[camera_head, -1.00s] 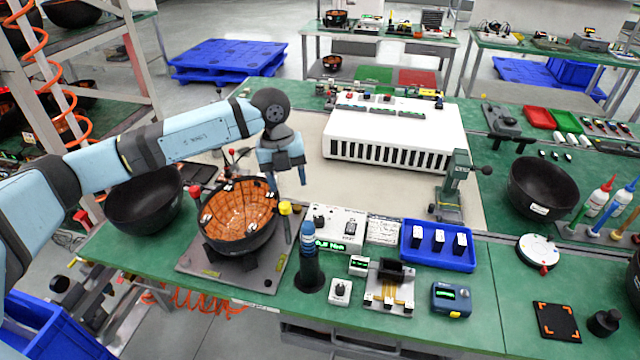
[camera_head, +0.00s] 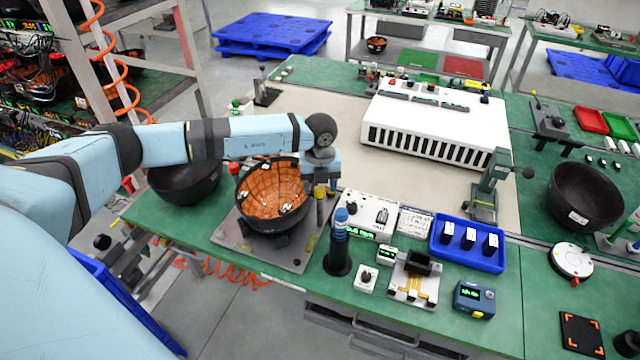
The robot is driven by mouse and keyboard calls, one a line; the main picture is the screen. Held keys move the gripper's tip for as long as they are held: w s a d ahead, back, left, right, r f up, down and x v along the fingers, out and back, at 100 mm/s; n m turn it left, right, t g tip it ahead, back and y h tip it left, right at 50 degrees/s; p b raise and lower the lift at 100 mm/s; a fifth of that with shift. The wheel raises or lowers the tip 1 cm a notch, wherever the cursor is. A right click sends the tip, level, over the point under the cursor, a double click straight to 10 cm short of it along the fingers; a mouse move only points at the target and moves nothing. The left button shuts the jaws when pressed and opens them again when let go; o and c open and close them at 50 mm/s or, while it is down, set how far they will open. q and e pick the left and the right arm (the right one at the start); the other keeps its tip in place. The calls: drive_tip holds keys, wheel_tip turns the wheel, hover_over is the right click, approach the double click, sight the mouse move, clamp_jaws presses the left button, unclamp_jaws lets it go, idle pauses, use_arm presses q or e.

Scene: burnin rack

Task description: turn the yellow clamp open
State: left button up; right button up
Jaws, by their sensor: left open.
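The yellow clamp (camera_head: 320,191) stands upright at the right side of the black bowl with the orange-and-brown tiled inside (camera_head: 272,190). The bowl sits on a grey base plate (camera_head: 230,233). My left gripper (camera_head: 322,182) points down right beside the yellow clamp, at the bowl's right rim. Its fingers are open and partly hidden by the bowl and the clamp. I cannot tell whether they touch the clamp. My right gripper is not in view.
A dark blue-topped cylinder (camera_head: 338,248) stands close to the plate's right edge. A white instrument box (camera_head: 362,216) and a blue tray (camera_head: 467,241) lie further right. A second black bowl (camera_head: 185,183) is at the left, under my left forearm. The beige mat behind has free room.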

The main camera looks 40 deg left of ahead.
use_arm(q)
drive_tip(key=shift+f, duration=0.45)
drive_tip(key=shift+c, duration=0.5)
drive_tip(key=c, duration=0.8)
drive_tip(key=shift+c, duration=0.2)
